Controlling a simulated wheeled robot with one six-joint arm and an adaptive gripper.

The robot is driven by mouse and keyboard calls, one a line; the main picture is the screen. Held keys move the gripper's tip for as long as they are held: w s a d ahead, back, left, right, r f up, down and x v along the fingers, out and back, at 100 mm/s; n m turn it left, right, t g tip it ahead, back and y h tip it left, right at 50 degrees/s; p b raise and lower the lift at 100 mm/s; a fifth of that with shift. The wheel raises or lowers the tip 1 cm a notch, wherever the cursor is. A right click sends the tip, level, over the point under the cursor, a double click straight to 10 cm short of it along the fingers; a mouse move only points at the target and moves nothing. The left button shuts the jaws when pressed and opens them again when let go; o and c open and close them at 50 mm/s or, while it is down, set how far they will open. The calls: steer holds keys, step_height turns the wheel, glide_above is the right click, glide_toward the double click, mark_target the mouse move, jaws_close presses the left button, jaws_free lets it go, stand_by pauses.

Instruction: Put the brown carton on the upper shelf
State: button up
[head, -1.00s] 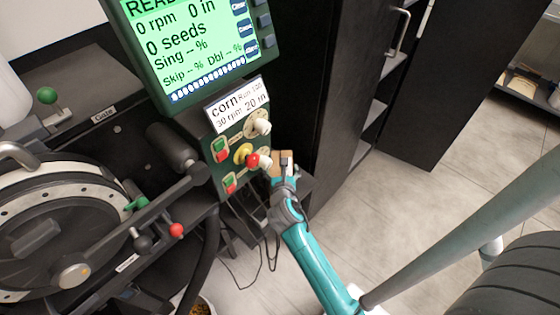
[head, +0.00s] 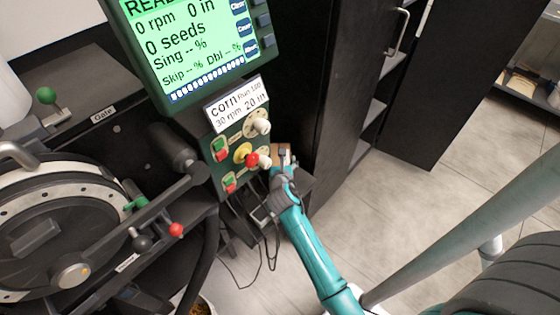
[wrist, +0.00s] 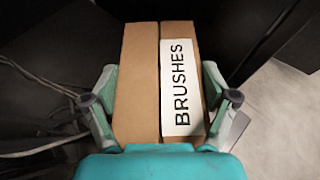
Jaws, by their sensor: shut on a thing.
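The brown carton (wrist: 138,85) has a white label reading "BRUSHES" and fills the middle of the wrist view. My gripper (wrist: 160,100) is shut on it, with one finger against each side. In the head view only a small part of the carton (head: 278,150) shows, beyond my gripper (head: 283,165) and just right of the control panel. A dark cabinet with shelves (head: 373,112) stands open behind and to the right. Which of its shelves is the upper one cannot be told here.
The control panel (head: 240,150) with knobs and switches is close left of my gripper, below a green-lit screen (head: 195,45). Black cables (head: 268,235) hang beneath. An open black cabinet door (head: 440,80) stands right. Grey floor (head: 400,210) is clear in front.

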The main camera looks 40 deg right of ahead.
steer(key=o, duration=1.6)
steer(key=shift+f, duration=0.15)
steer(key=shift+s+a+r, duration=0.1)
steer(key=shift+a+r, duration=0.05)
steer(key=shift+r, duration=0.1)
steer(key=v, duration=1.1)
steer(key=shift+s+a+r, duration=0.1)
steer(key=shift+s+a, duration=0.1)
steer(key=shift+s, duration=0.05)
